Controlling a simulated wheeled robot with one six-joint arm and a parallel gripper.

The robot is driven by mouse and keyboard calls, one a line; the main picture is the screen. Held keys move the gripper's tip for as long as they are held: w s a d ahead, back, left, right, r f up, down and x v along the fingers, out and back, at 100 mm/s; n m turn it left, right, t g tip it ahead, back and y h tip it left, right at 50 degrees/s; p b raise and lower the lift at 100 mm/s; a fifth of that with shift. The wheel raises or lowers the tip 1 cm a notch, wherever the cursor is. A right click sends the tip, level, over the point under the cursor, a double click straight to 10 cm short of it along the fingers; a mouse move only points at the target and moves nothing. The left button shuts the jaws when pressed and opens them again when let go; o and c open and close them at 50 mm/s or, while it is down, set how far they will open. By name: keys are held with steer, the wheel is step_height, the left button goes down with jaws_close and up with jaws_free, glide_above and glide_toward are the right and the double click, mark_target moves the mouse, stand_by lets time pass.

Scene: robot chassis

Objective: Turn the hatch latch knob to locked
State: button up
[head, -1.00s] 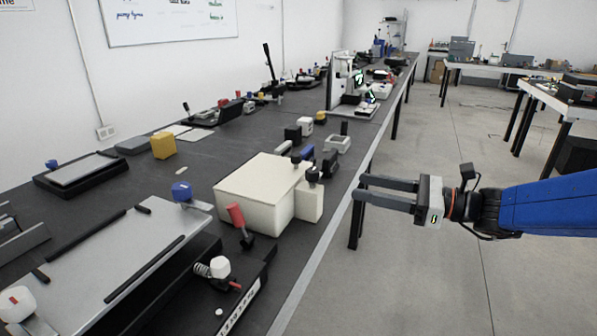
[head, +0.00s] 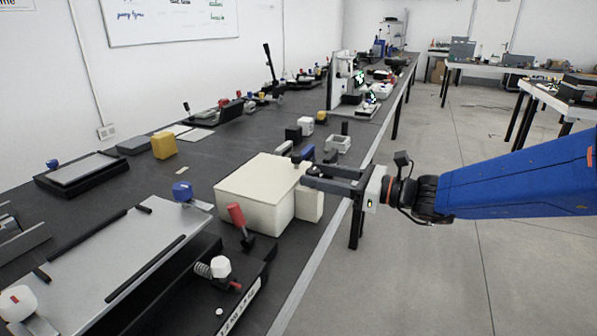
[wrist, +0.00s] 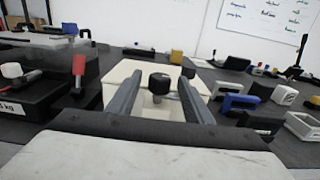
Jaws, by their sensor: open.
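The cream box (head: 250,190) stands at the table's right edge, with a smaller cream block (head: 309,203) at its right side. In the wrist view, a black round-topped knob (wrist: 159,83) stands upright on the cream body, between my two fingers. The pictures do not label it, but it appears to be the latch knob. My gripper (head: 305,176) is open, with one finger on each side of the knob. I see no clear contact. In the head view the fingers cover this knob.
Blue bracket-like pieces (wrist: 239,102) and a white open box (wrist: 303,126) lie close on the right in the wrist view. The aisle floor (head: 430,285) is clear.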

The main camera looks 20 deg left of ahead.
steer(key=shift+w+a, duration=0.2)
steer(key=shift+a, duration=2.45)
steer(key=c, duration=1.1)
